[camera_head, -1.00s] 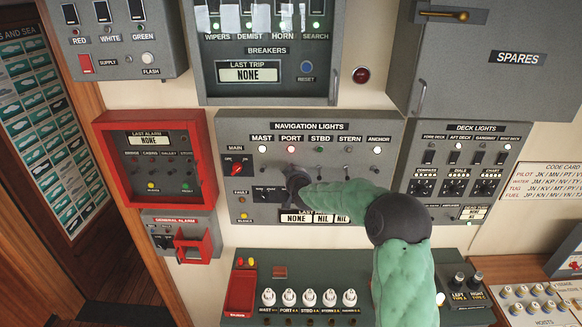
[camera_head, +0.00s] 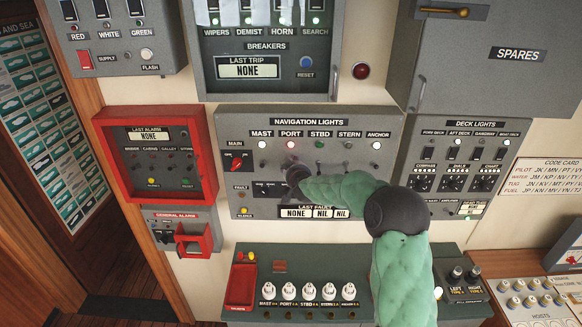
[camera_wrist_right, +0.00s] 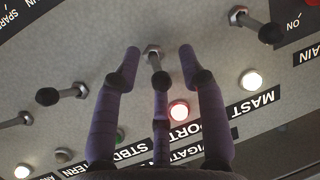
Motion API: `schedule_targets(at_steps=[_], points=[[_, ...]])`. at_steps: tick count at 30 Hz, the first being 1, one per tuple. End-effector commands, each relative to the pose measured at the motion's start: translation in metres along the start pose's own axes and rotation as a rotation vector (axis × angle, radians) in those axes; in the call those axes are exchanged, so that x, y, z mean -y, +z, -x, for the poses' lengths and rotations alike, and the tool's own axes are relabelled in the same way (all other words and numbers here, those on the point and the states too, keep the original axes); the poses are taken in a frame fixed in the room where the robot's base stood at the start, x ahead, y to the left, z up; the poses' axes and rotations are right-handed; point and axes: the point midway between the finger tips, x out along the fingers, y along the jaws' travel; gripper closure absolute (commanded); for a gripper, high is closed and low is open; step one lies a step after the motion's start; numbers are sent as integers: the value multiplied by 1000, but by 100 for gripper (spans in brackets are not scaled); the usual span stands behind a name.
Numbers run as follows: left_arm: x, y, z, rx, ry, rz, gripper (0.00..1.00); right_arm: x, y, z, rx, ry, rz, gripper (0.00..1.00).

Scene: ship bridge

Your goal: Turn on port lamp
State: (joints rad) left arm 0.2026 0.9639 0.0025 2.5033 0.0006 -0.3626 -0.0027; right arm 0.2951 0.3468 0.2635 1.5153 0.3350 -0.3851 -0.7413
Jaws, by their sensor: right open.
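The navigation lights panel (camera_head: 225,125) is on the wall. The port lamp (camera_head: 291,145) glows red under its PORT label; it also shows lit in the right wrist view (camera_wrist_right: 178,110). My right gripper (camera_head: 296,176) is at the panel, below the port lamp, and hides that part of the switch row. In the right wrist view my right gripper (camera_wrist_right: 159,53) is open. Its purple fingers stand on both sides of the port switch (camera_wrist_right: 153,54), a metal toggle with a dark knob. Contact with the toggle cannot be told. My left gripper is not in view.
The neighbouring mast toggle (camera_wrist_right: 258,24) and starboard toggle (camera_wrist_right: 62,94) stand close on either side. The mast lamp (camera_head: 262,144) and anchor lamp (camera_head: 376,146) are lit white; the starboard lamp (camera_head: 320,145) is dark. A console (camera_head: 240,255) with knobs juts out below.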

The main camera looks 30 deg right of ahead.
Motion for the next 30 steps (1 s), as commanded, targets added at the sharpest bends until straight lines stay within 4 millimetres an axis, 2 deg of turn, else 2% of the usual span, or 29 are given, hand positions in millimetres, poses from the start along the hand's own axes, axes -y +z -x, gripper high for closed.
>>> schedule_targets(at_steps=[8,21,30], points=[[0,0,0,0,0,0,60,0,0,13,0,-1,0,59],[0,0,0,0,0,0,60,0,-1,82,-2,0,0,59],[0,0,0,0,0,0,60,0,0,114,0,0,-1,59]])
